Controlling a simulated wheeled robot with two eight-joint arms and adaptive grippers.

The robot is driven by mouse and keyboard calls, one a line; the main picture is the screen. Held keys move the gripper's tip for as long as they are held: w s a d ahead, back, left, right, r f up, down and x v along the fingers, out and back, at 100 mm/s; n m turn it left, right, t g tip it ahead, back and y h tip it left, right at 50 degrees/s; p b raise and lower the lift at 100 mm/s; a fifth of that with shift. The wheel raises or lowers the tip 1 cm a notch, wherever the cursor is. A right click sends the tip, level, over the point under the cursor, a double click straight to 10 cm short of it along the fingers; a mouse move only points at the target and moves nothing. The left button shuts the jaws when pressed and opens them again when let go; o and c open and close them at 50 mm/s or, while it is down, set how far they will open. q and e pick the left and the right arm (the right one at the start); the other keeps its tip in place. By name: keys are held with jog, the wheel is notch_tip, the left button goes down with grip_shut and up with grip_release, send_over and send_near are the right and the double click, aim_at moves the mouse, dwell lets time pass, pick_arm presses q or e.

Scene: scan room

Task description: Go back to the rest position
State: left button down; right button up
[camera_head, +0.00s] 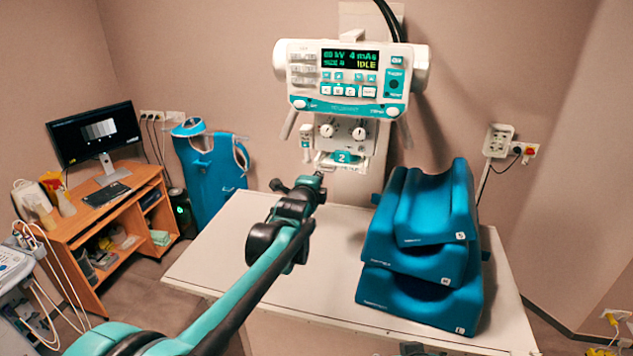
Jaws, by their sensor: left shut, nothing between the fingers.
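My left arm reaches in from the lower left, over the white table (222,258). My left gripper (318,177) is at its far end, above the table's back part and just in front of the X-ray control unit (350,80). Its fingers look dark and small, and they are shut with nothing held. I cannot tell whether it touches the unit's lower part.
Stacked blue foam supports (415,255) stand on the table's right side. A blue lead apron (212,165) hangs behind the table's left end. A wooden desk (105,225) with a monitor (95,133) is at left. The table's front middle is clear.

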pick_arm(q)
jog(key=a+f+v, duration=0.1)
jog(key=v, duration=0.8)
jog(key=s+a+f+n+g+y+b, duration=0.1)
jog(key=s+a+f+n+g+b, duration=0.1)
jog(key=s+a+f+n+b, duration=0.4)
jog(key=s+a+f+n+g+y+b, duration=0.1)
jog(key=s+a+f+n+g+b, duration=0.2)
jog(key=s+f, duration=1.3)
jog(key=s+a+f+n+g+y+b, duration=0.2)
jog(key=s+a+f+n+b, duration=0.7)
jog(key=f, duration=0.6)
jog(key=s+a+n+g, duration=0.1)
jog(key=s+n, duration=0.1)
jog(key=n, duration=0.1)
jog(key=shift+s+a+f+b, duration=0.15)
jog(key=shift+s+f+b, duration=0.05)
jog(key=shift+s+b, duration=0.1)
pick_arm(e)
notch_tip(320, 180, down, 19)
jog(key=shift+w+d, duration=0.15)
jog(key=shift+w, duration=0.15)
jog(key=shift+r, duration=0.1)
